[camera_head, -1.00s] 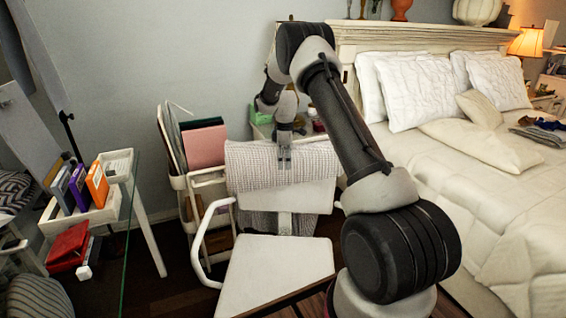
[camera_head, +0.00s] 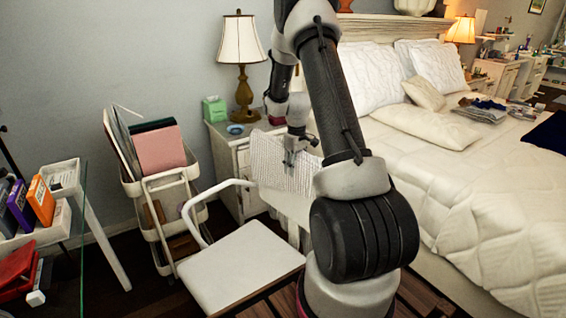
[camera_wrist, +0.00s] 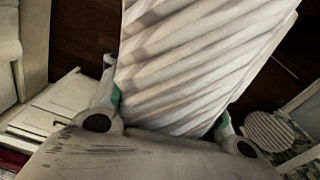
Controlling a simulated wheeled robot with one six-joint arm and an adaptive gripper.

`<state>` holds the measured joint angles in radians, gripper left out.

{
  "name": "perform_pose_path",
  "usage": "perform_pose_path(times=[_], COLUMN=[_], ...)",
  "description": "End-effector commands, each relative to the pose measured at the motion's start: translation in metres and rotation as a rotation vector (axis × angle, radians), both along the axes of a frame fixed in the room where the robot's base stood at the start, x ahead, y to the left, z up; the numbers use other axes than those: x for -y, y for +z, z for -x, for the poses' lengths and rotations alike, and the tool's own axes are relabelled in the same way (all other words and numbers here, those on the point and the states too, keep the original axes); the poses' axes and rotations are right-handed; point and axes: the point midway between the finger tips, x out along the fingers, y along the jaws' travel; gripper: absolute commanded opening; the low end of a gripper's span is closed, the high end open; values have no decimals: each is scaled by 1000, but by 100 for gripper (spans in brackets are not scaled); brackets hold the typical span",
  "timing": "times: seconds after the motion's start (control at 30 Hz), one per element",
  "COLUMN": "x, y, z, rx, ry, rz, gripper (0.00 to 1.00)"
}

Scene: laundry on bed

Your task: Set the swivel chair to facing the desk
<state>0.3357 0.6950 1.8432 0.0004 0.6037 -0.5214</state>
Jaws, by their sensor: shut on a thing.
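The white swivel chair (camera_head: 243,265) stands in the lower middle of the head view, its seat toward the lower left and its backrest at the upper right. A ribbed, light knit cloth (camera_head: 276,160) hangs over the backrest. My gripper (camera_head: 291,157) is at the backrest's top edge, shut on the cloth-covered backrest. In the wrist view the ribbed cloth (camera_wrist: 190,60) lies between the two fingers. My arm hides the right part of the backrest. A desk with a white leg (camera_head: 100,240) and a glass edge (camera_head: 84,230) is at the left, only partly in view.
A white trolley (camera_head: 160,190) with folders stands behind the chair, close to its armrest. A nightstand (camera_head: 228,150) with a lamp (camera_head: 242,60) is behind the backrest. The bed (camera_head: 460,190) fills the right side. Some dark floor shows between desk and trolley.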

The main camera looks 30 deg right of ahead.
Motion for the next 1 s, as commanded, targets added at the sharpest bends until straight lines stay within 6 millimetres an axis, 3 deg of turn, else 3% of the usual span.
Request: perform_pose_path(times=[0.2, 0.4, 0.93, 0.97, 1.0], x=[5, 5, 5, 5, 5], y=[1, 1, 1, 1, 1], z=[29, 43, 47, 47, 47], rx=[2, 2, 2, 2, 2], ry=[-116, -172, -192, -192, -192], rz=[2, 2, 2, 2, 2], gripper=[2, 2, 2, 50, 57])
